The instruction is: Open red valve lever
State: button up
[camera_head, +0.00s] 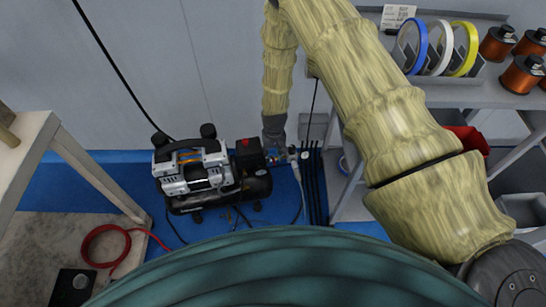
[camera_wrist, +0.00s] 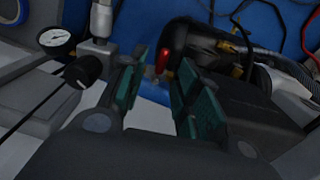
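The red valve lever (camera_wrist: 163,60) shows in the wrist view, small and roughly upright, close to the compressor's black end. My gripper (camera_wrist: 160,76) is open, with one teal-padded finger on each side of the lever in this view. The lever appears between the fingertips or just beyond them; I cannot tell the exact depth, and no contact shows. In the head view my gripper (camera_head: 275,148) points down at the right end of the air compressor (camera_head: 205,176). There the lever cannot be made out clearly beside the gripper.
A pressure gauge (camera_wrist: 54,37) and black knob (camera_wrist: 84,69) stand left of my gripper. Dark hoses (camera_head: 314,185) hang beside a grey shelf (camera_head: 480,94) on the right. A table (camera_head: 35,135) stands at left, with a red hose (camera_head: 105,258) on the floor.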

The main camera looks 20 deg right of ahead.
jog(key=shift+f, duration=0.8)
grip_shut()
